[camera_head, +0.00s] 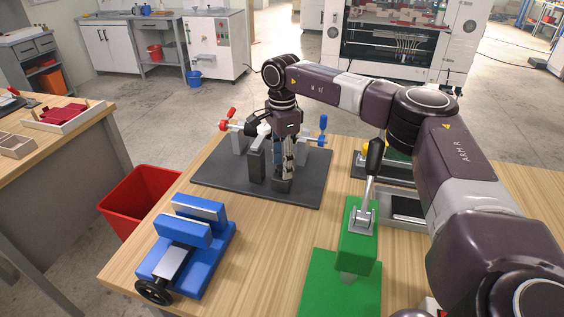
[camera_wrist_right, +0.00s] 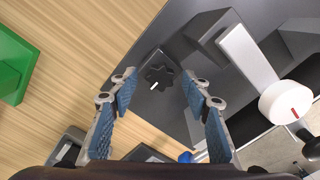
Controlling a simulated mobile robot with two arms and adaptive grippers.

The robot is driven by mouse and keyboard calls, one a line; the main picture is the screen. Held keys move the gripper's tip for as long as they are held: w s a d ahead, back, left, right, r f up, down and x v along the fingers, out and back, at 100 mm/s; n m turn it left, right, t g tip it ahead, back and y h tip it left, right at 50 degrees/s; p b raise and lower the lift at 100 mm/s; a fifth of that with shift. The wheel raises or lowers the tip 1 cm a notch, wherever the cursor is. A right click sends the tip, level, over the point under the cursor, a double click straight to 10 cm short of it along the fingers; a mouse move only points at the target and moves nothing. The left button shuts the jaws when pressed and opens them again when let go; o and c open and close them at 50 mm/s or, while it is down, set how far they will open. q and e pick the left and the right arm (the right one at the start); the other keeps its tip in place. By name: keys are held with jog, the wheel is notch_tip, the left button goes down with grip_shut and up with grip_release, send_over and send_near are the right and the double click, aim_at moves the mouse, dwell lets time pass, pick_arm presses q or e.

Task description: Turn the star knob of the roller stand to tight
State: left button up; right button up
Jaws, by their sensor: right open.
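The black star knob (camera_wrist_right: 159,73) sits on a dark grey block in the right wrist view, with a small white mark at its edge. The roller stand's dark base plate (camera_head: 228,176) lies on the wooden table in the head view, with grey posts standing on it. My right gripper (camera_head: 284,166) points down over a dark block near the plate's front edge. In the wrist view its blue-padded fingers (camera_wrist_right: 158,84) are spread, one on each side of the knob, with visible gaps. The gripper hides the knob in the head view. My left gripper is not in view.
A red-tipped handle (camera_head: 228,119) and a blue-tipped handle (camera_head: 323,128) stand beside the gripper. A blue vise (camera_head: 190,248) is at the front left, and a green lever press (camera_head: 358,235) at the front right. Bare table lies between them.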

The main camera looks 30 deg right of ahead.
jog(key=shift+f, duration=0.15)
jog(key=c, duration=1.2)
jog(key=shift+o, duration=0.2)
